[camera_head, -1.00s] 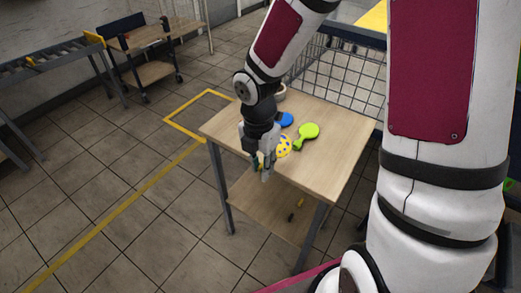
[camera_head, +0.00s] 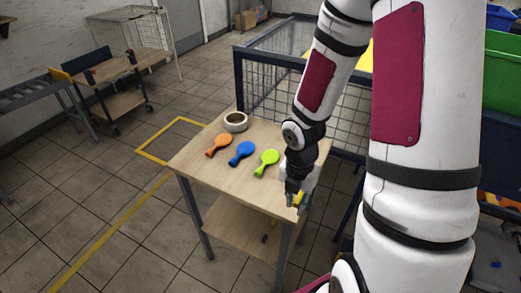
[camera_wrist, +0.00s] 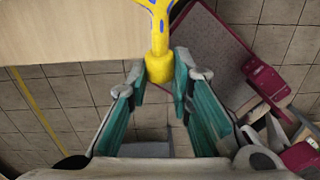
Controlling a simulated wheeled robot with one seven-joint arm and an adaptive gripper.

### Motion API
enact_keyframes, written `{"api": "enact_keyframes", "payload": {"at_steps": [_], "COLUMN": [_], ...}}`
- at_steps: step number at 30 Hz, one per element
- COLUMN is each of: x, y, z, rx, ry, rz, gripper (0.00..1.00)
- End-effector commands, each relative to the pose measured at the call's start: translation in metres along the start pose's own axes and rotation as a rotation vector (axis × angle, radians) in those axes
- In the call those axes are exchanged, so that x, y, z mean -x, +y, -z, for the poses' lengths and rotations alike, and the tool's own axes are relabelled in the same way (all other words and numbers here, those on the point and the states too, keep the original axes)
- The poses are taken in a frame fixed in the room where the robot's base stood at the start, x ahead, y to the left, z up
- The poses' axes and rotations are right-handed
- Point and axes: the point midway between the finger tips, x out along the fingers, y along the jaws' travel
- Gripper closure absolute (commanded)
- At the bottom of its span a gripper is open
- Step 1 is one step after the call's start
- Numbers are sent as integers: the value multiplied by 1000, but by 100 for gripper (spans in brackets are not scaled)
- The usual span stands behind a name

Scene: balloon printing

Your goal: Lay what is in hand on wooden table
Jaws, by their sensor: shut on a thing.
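My gripper (camera_head: 297,203) is at the front right part of the wooden table (camera_head: 202,172) in the head view. The balloon's round end runs out of the top of that view. In the head view only a bit of yellow (camera_head: 301,196) shows at the fingers, and the arm hides the rest. The pale tabletop (camera_wrist: 60,35) fills the upper left of the wrist view, with its edge beside the balloon's neck.
An orange balloon (camera_head: 219,144), a blue balloon (camera_head: 241,153) and a green balloon (camera_head: 266,162) lie in a row on the table. A round bowl (camera_head: 235,121) stands at the back. A wire cage (camera_head: 270,80) is behind the table. Bare tabletop lies right of the green balloon.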

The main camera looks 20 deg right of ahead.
Motion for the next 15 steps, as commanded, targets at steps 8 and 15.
{"api": "enact_keyframes", "payload": {"at_steps": [8, 15], "x": [-3, -7], "y": [-10, 28], "z": [-22, -67], "rx": [6, 6], "ry": [-1, -2], "rz": [2, 1], "gripper": [89, 89]}}
